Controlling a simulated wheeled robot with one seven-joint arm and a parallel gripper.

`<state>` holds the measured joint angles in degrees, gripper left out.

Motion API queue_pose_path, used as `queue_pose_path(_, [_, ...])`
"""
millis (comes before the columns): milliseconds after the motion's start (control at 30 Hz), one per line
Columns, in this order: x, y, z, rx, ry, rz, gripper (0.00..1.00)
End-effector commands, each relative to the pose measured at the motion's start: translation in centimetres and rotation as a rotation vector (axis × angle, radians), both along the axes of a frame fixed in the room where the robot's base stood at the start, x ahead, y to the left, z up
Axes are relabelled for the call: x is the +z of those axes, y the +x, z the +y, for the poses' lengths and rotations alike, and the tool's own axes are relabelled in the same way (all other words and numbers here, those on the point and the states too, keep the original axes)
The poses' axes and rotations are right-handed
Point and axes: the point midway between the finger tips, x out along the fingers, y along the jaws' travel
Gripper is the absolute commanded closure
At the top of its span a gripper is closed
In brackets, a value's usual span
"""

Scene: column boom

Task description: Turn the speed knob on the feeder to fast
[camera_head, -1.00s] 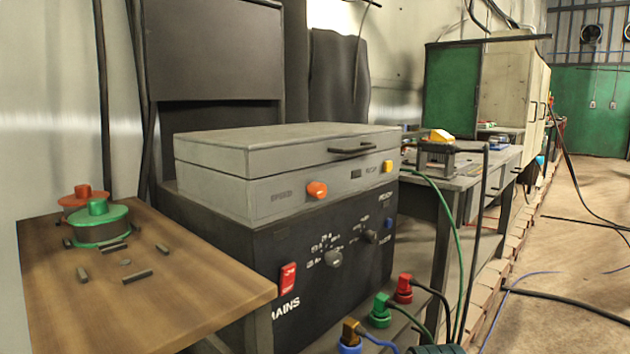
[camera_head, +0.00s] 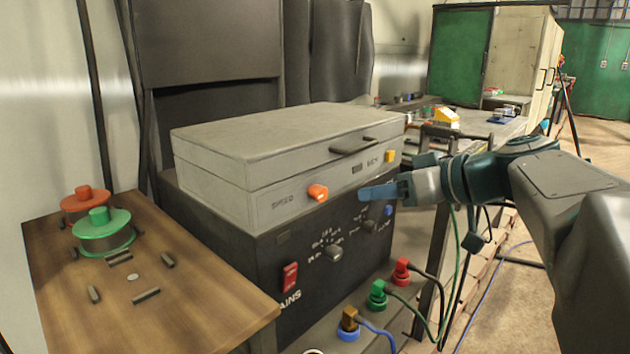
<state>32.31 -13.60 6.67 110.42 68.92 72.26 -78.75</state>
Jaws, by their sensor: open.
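The feeder (camera_head: 228,199) is a grey box with a lidded top, standing on a black power unit. Its orange speed knob (camera_head: 318,192) sits on the front face, right of a faint "SPEED" label; I cannot read its setting. My gripper (camera_head: 368,193) is in front of the feeder's right part, to the right of the orange knob and apart from it in the picture. It points left, with blue fingertips, and nothing shows between them. A small yellow button (camera_head: 390,156) is on the feeder's right end.
The black power unit (camera_head: 270,262) below carries grey knobs and a red mains switch (camera_head: 290,277). Coloured plugs with cables stand at its foot. A wooden board (camera_head: 190,285) at left holds a green spool (camera_head: 103,232), a red spool and small dark pieces.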

Motion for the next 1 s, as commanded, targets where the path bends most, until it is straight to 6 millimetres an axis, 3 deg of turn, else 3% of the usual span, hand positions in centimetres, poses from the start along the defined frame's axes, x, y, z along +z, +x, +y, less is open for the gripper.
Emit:
queue_pose_path(167, [0.6,0.8,0.4,0.008,0.003,-0.038,0.5])
queue_pose_path(700, [-3.5,7.2,7.6,0.007,0.004,-0.033,0.5])
queue_pose_path(1000, [-4.3,8.8,9.2,0.005,0.002,-0.034,0.5])
